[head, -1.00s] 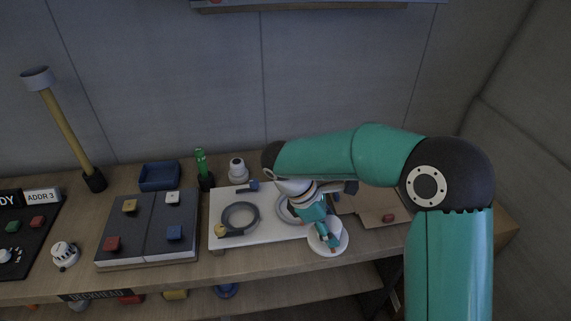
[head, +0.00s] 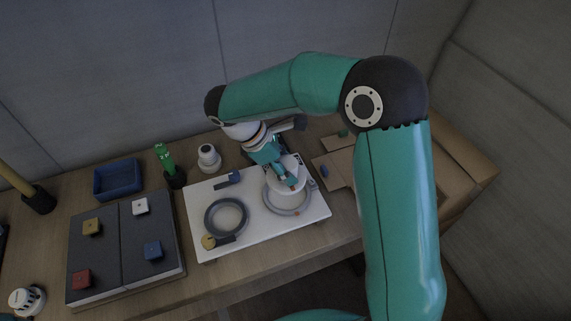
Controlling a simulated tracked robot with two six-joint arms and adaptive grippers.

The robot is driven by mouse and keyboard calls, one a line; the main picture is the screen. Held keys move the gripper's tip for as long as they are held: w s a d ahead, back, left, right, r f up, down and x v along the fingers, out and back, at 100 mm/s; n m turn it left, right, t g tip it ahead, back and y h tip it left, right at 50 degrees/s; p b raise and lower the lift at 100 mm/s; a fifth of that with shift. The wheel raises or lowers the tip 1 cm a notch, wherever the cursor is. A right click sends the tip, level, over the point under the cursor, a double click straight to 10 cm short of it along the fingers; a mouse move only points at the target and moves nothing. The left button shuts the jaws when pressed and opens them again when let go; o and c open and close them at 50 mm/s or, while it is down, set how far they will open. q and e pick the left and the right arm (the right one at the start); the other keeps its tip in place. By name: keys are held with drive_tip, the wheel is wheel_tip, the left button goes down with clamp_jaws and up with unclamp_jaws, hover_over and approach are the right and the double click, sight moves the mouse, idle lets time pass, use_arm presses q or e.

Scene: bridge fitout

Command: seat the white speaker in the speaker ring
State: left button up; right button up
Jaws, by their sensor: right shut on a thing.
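The white speaker (head: 272,184) is a round white piece under my right gripper (head: 289,184), which is shut on it. It is over the grey speaker ring (head: 288,211) on the right part of the white board (head: 253,228). The ring's near edge shows in front of the speaker; its far edge is hidden by the speaker and gripper. I cannot tell whether the speaker touches the ring or is just above it. My left gripper is not in view.
A darker grey loop (head: 208,221) with a yellow end (head: 208,242) lies on the board's left half. A white round-topped device (head: 209,158), a green figure (head: 165,157) and a blue tray (head: 118,178) stand behind. A dark panel with coloured blocks (head: 112,245) is left.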

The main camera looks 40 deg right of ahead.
drive_tip(key=b, duration=0.3)
approach(297, 194)
drive_tip(key=shift+s+d+f, duration=0.25)
drive_tip(key=shift+d+f, duration=0.1)
drive_tip(key=shift+d, duration=0.2)
drive_tip(key=shift+s+d+f, duration=0.25)
drive_tip(key=shift+d+f, duration=0.05)
drive_tip(key=shift+d, duration=0.2)
drive_tip(key=shift+f, duration=0.3)
drive_tip(key=shift+f, duration=0.15)
drive_tip(key=shift+f+b, duration=0.35)
drive_tip(key=shift+f, duration=0.35)
drive_tip(key=shift+f, duration=0.35)
idle(0.5)
drive_tip(key=o, duration=1.5)
